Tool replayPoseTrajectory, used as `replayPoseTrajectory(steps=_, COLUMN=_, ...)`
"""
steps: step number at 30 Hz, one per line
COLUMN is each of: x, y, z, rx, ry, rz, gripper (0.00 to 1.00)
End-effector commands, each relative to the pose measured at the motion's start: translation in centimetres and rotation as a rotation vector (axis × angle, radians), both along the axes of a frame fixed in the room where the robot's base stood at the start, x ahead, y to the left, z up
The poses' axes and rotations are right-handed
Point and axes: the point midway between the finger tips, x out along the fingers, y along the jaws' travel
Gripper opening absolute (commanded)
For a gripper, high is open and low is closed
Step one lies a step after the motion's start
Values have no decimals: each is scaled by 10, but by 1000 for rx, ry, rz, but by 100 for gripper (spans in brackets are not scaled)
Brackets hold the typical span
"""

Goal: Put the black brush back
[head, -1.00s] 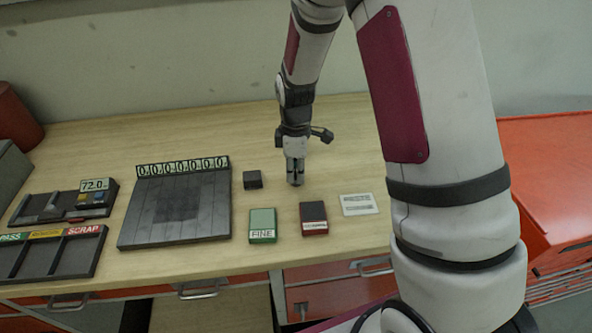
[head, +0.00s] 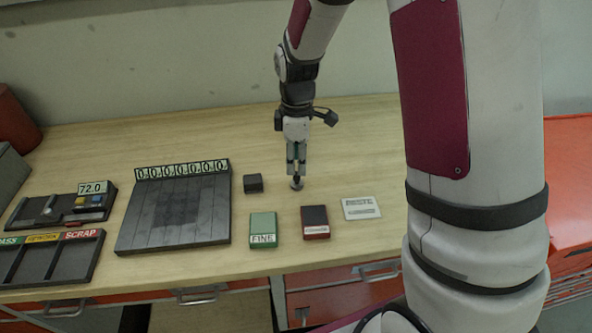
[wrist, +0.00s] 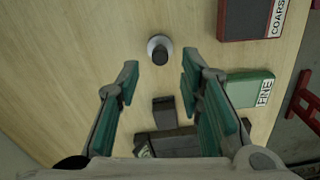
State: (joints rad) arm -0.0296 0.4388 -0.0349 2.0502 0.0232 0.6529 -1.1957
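A small upright piece with a black top on a pale round base (head: 297,184) stands on the bench; it also shows in the wrist view (wrist: 160,50). A small dark block (head: 253,183) lies to its left; it is also in the wrist view (wrist: 165,111). I cannot tell for certain which of these is the black brush. My gripper (head: 296,170) points down directly above the round-based piece. In the wrist view its fingers (wrist: 159,76) are spread and empty, with the round-based piece just beyond the fingertips.
A dark slatted plate (head: 175,212) with a row of zeros lies left. A green FINE box (head: 263,229), a dark red box (head: 315,222) and a white labelled card (head: 361,208) lie in front. Black trays (head: 50,258) stand far left. The bench behind is clear.

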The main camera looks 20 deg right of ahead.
Motion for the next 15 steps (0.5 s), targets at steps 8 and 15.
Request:
replayPoseTrajectory(steps=8, x=2, y=0, z=49, rx=-1, ry=-4, rz=0, gripper=34)
replayPoseTrajectory(steps=15, x=-3, y=0, z=72, rx=0, ry=-13, rz=-24, gripper=34)
